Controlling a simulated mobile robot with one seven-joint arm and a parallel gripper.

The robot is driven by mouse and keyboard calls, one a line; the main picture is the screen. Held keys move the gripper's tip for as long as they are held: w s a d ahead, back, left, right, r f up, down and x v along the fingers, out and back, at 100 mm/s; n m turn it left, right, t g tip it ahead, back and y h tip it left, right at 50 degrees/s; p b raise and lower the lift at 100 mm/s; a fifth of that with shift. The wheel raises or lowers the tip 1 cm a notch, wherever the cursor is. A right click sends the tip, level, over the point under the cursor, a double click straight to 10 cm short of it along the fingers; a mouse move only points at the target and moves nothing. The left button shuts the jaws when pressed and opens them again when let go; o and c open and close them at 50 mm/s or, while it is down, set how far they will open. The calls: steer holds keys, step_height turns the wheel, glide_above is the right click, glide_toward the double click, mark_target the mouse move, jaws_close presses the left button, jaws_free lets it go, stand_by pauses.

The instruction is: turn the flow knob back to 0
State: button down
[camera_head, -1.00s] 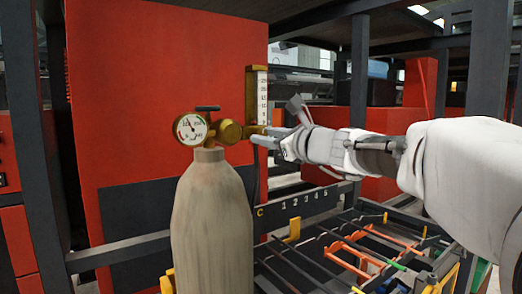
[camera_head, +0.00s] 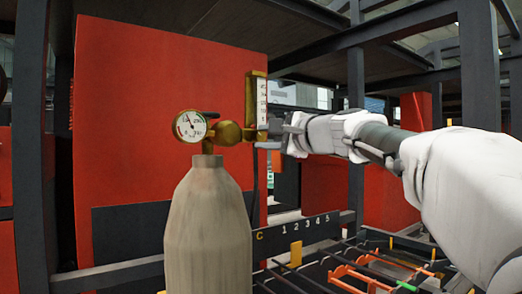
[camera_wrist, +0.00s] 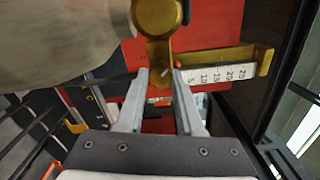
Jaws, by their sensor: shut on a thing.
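A brass regulator (camera_head: 228,132) with a round white gauge (camera_head: 189,126) sits on top of a beige gas cylinder (camera_head: 208,225). To its right stands the upright flow tube (camera_head: 261,102) with a white scale. In the wrist view the scale (camera_wrist: 215,77) reads 5 to 25. The brass flow knob (camera_wrist: 160,76) with a small pale mark lies between my two grey fingertips. My gripper (camera_wrist: 162,84) is shut on it. In the head view my gripper (camera_head: 272,138) is at the base of the flow tube, and the knob is hidden there. I cannot make out the flow reading.
A red cabinet panel (camera_head: 165,60) stands close behind the regulator. Dark posts (camera_head: 355,120) rise to the right. A rack of bars with a numbered strip (camera_head: 300,228) lies below the arm. The cylinder (camera_wrist: 60,35) also fills the upper left of the wrist view.

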steer(key=n+b, duration=0.3)
steer(key=n, duration=0.1)
steer(key=shift+f+n, duration=0.15)
steer(key=shift+n, duration=0.15)
steer(key=n+b, duration=0.3)
steer(key=n, duration=0.1)
steer(key=shift+n, duration=0.3)
steer(key=n+b, duration=0.2)
steer(key=n, duration=0.2)
steer(key=shift+n, duration=0.3)
steer(key=shift+r+n+b, duration=0.2)
steer(key=shift+n+b, duration=0.65)
steer(key=shift+n, duration=1.35)
steer(key=c, duration=0.5)
jaws_free()
steer(key=shift+c, duration=0.2)
steer(key=shift+s, duration=0.1)
